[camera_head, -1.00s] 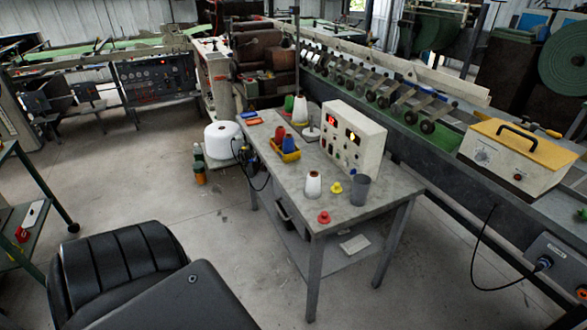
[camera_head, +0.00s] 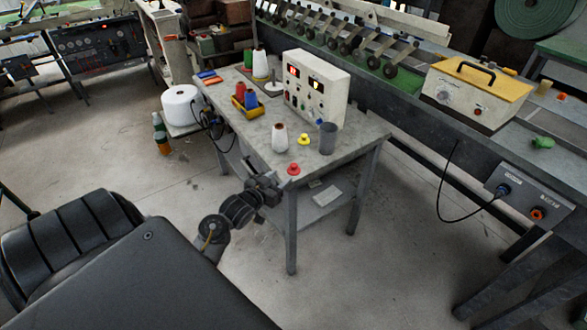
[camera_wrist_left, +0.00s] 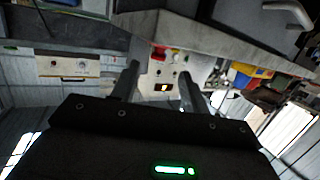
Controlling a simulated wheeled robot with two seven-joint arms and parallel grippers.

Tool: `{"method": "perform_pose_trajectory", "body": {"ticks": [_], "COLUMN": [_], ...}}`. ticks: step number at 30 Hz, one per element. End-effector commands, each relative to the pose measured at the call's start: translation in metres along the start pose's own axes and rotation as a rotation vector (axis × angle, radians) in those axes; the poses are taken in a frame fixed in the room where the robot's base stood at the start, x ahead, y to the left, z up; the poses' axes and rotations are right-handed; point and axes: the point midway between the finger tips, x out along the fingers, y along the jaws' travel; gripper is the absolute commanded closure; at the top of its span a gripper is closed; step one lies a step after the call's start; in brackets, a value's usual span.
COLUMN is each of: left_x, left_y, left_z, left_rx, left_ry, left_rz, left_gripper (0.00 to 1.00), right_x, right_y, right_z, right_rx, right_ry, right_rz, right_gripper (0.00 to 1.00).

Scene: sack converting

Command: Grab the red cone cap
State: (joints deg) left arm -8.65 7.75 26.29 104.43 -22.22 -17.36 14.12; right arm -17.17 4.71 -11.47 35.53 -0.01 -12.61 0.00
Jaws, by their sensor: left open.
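The red cone cap (camera_head: 293,169) sits on the grey table (camera_head: 225,96) near its front corner. A small red shape (camera_wrist_left: 158,52), likely the same cap, shows between the fingers in the left wrist view, which is upside down. My left gripper (camera_head: 268,186) is open and empty, a little left of the cap and beside the table's front edge. It is apart from the cap. Its two fingers (camera_wrist_left: 158,72) stand spread in the left wrist view. My right gripper is not in view.
A white cone (camera_head: 280,138), a yellow cap (camera_head: 304,139) and a grey cup (camera_head: 327,139) stand behind the red cap. Farther back are a control box (camera_head: 318,89) with lit displays and a yellow bin (camera_head: 246,109) holding cones. The floor before the table is clear.

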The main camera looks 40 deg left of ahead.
Motion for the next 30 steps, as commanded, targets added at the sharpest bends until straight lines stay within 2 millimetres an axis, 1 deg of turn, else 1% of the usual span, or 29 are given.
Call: {"method": "perform_pose_trajectory", "body": {"ticks": [1, 5, 13, 16, 23, 30], "left_x": [-0.001, 0.004, 0.043, 0.052, 0.059, 0.091], "left_y": [-0.001, -0.001, -0.001, -0.001, -0.001, 0.001], "left_z": [-0.004, -0.005, -0.005, -0.005, -0.005, -0.006], "left_rx": [0.002, 0.001, 0.0, 0.001, 0.001, -0.001], "left_ry": [0.007, 0.009, 0.007, 0.008, 0.008, 0.007], "left_rz": [-0.001, -0.002, -0.001, -0.001, -0.001, -0.002], "left_gripper": [0.55, 0.55, 0.55, 0.55, 0.55, 0.55], "right_x": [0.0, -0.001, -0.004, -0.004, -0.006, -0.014], "right_y": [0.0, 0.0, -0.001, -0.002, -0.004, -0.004], "right_z": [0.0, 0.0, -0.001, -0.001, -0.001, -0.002], "right_rx": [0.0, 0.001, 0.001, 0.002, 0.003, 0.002], "right_ry": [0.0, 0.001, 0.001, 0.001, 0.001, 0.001], "right_rz": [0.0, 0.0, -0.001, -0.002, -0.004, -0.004], "right_gripper": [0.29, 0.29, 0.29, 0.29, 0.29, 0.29]}}
